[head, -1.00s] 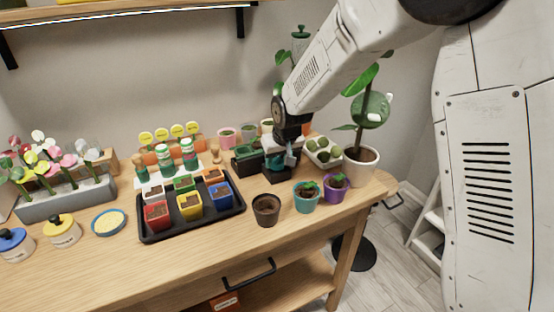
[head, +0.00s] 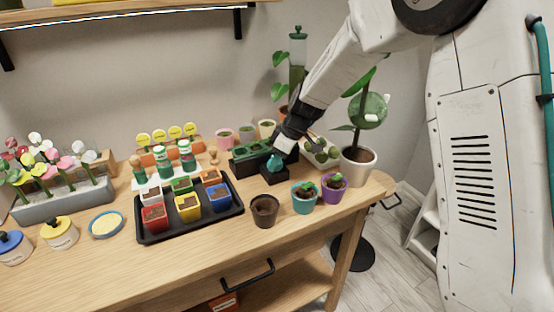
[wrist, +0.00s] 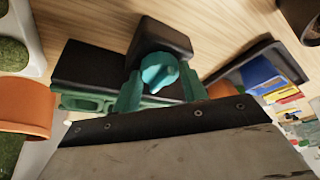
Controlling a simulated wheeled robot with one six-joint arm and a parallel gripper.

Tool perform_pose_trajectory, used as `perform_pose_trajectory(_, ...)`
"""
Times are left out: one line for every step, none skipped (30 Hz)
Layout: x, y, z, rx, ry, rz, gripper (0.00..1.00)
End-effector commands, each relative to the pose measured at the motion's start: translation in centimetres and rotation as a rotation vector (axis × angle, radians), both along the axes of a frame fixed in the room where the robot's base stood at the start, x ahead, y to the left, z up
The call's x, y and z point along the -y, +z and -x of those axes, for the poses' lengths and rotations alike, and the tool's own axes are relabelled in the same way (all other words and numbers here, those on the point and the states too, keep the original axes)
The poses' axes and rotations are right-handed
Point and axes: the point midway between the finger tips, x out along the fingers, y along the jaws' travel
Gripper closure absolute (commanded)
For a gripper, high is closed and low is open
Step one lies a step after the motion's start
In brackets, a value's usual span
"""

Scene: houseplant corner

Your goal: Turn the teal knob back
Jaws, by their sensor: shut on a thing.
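The teal knob (wrist: 159,72) is a round dial with a raised ridge, on the face of a small black block (wrist: 163,38). In the head view the knob (head: 275,162) shows just below my gripper (head: 281,152). In the wrist view the green fingers of my gripper (wrist: 160,88) stand on either side of the knob, shut on it. The ridge lies at a slant in that view. A dark box with a green tray (head: 252,150) stands beside the block. My fingers hide part of the knob's sides.
A brown pot (head: 265,210), a teal pot (head: 304,197) and a purple pot (head: 334,187) stand in front. A black tray (head: 187,229) of coloured pots is to the left. A large plant in a white pot (head: 357,167) stands close on the right. The front tabletop is mostly clear.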

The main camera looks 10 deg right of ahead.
Motion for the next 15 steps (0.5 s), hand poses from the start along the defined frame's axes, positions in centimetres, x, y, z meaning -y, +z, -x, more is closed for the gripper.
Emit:
perform_pose_trajectory(0.08, -0.06, 0.0, -0.001, 0.016, 0.0, 0.8)
perform_pose_trajectory(0.08, -0.06, 0.01, -0.002, 0.025, 0.0, 0.8)
perform_pose_trajectory(0.08, -0.07, 0.0, -0.002, 0.034, 0.001, 0.8)
perform_pose_trajectory(0.08, -0.07, 0.0, -0.002, 0.041, 0.0, 0.8)
perform_pose_trajectory(0.09, -0.08, 0.0, -0.002, 0.047, 0.001, 0.8)
perform_pose_trajectory(0.09, -0.08, 0.0, -0.002, 0.053, 0.001, 0.8)
perform_pose_trajectory(0.09, -0.08, 0.0, -0.002, 0.057, 0.001, 0.8)
perform_pose_trajectory(0.09, -0.08, 0.0, -0.002, 0.06, 0.001, 0.8)
perform_pose_trajectory(0.09, -0.08, 0.0, -0.002, 0.063, 0.001, 0.8)
perform_pose_trajectory(0.08, -0.08, 0.01, -0.002, 0.064, 0.001, 0.8)
perform_pose_trajectory(0.08, -0.08, 0.01, -0.002, 0.066, 0.001, 0.8)
perform_pose_trajectory(0.07, -0.08, 0.02, -0.002, 0.068, 0.001, 0.8)
perform_pose_trajectory(0.07, -0.08, 0.02, -0.002, 0.068, 0.001, 0.8)
perform_pose_trajectory(0.07, -0.08, 0.02, -0.002, 0.068, 0.001, 0.8)
perform_pose_trajectory(0.07, -0.09, 0.03, -0.002, 0.068, 0.001, 0.8)
